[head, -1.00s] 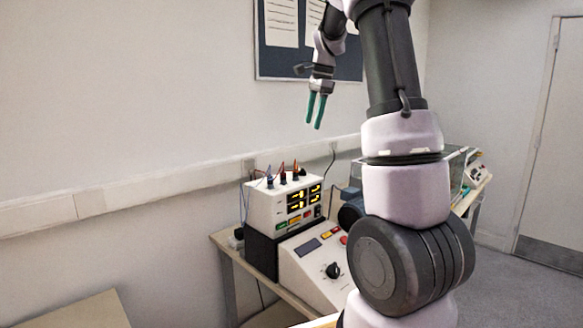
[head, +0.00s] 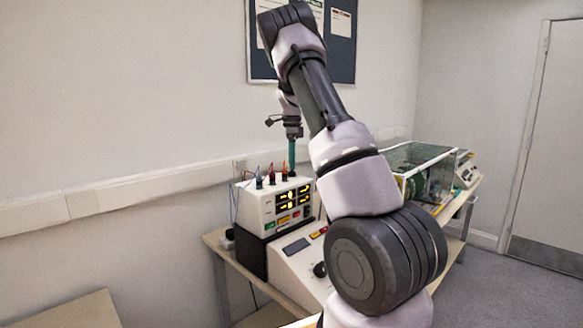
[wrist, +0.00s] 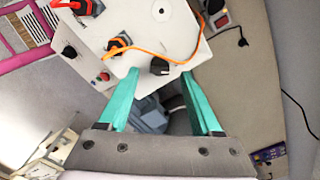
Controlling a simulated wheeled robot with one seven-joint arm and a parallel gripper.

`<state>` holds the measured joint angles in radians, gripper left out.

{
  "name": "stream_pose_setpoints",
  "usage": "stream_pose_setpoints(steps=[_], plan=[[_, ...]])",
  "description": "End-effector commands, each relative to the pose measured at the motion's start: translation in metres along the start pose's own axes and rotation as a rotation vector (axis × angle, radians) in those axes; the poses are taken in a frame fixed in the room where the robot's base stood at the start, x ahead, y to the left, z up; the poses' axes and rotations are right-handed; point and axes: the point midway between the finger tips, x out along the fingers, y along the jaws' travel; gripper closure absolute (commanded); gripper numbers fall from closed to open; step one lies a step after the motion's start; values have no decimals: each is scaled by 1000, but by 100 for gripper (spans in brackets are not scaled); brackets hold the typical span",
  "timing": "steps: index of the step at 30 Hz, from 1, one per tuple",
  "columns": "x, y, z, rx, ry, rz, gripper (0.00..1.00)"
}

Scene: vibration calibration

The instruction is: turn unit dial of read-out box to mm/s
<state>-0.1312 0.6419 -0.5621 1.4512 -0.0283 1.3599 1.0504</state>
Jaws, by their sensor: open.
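The read-out box (head: 275,208) is white with lit yellow displays and stands on a black block on the bench. In the wrist view its pale top (wrist: 150,25) shows a black pointer knob (wrist: 159,66), apparently the unit dial; I cannot read its markings or setting. My gripper (head: 291,170) points down at the right of the box's top, and its teal fingers hide the knob in the head view. In the wrist view my gripper (wrist: 160,76) is open, with the knob roughly between and just beyond the fingertips. Contact cannot be told.
Plugs with an orange cable (wrist: 150,52) sit close beside the knob. A sloped console (head: 300,265) with a black knob stands in front of the box. A glass-sided case (head: 425,172) stands farther right on the bench. The wall is close behind.

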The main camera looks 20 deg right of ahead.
Motion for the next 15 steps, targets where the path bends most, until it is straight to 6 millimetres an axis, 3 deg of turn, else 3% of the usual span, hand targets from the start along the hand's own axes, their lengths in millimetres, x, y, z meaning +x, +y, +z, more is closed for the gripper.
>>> stream_pose_setpoints(steps=[6, 15], plan=[[22, 0, 0, -1, 0, 0, 34], [24, 0, 0, 0, -1, -1, 34]])
